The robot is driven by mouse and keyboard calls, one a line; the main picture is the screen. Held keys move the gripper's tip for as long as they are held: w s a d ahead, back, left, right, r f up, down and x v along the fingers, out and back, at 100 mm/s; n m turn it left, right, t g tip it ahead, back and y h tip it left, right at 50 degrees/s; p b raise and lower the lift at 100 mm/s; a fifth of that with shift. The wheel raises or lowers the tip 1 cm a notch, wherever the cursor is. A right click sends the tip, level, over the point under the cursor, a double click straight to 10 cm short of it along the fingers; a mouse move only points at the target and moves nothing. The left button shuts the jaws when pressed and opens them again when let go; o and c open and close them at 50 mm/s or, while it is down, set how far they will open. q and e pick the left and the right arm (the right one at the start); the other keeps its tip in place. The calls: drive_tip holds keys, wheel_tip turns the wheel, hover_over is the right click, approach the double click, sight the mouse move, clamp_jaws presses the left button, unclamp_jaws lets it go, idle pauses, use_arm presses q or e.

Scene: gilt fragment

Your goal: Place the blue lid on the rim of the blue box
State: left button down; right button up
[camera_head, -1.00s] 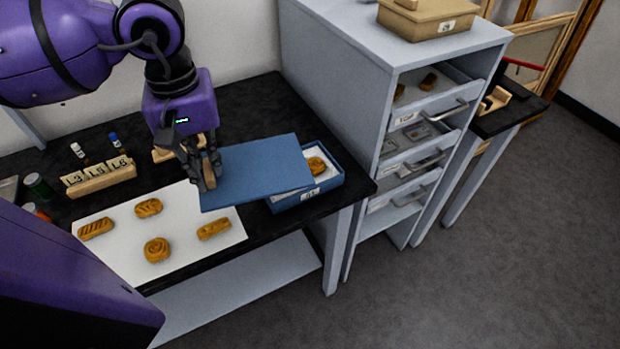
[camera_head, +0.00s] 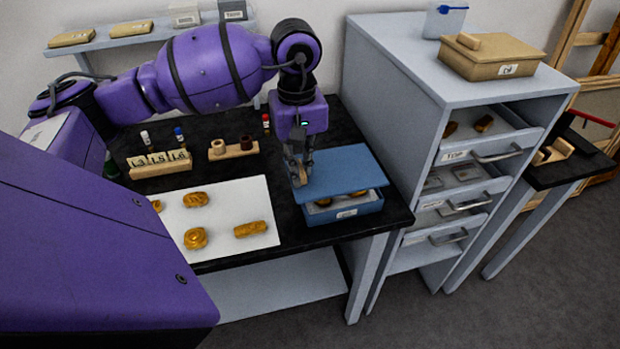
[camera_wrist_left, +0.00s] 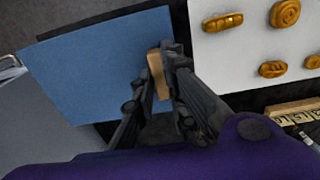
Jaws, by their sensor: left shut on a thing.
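The blue lid (camera_head: 345,172) is a flat panel held roughly level over the blue box (camera_head: 346,207). The box stands on the black table and its front wall carries a white label. A gilt piece shows in the gap between lid and box; I cannot tell whether the lid touches the rim. My left gripper (camera_head: 299,178) is shut on the lid's wooden handle at its left edge. In the left wrist view the lid (camera_wrist_left: 95,65) spreads left of the fingers (camera_wrist_left: 157,82) and hides the box. My right gripper is out of view.
A white sheet (camera_head: 228,189) with several gilt fragments lies left of the box. Behind it stand a numbered block rack (camera_head: 160,164) and a wooden holder (camera_head: 233,150). A grey drawer cabinet (camera_head: 415,90) with a tan box (camera_head: 491,57) on top rises close at right.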

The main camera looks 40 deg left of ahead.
use_arm(q)
drive_tip(key=w+f, duration=0.1)
drive_tip(key=f, duration=0.1)
drive_tip(key=w+f, duration=0.2)
drive_tip(key=shift+w+a+f, duration=0.1)
drive_tip(key=shift+w, duration=0.05)
wheel_tip(320, 180, down, 3)
drive_tip(key=shift+w+f, duration=0.15)
drive_tip(key=shift+a, duration=0.1)
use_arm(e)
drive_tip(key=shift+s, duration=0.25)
use_arm(q)
drive_tip(key=shift+f, duration=0.2)
drive_tip(key=c, duration=1.8)
unclamp_jaws()
drive_tip(key=shift+o, duration=0.2)
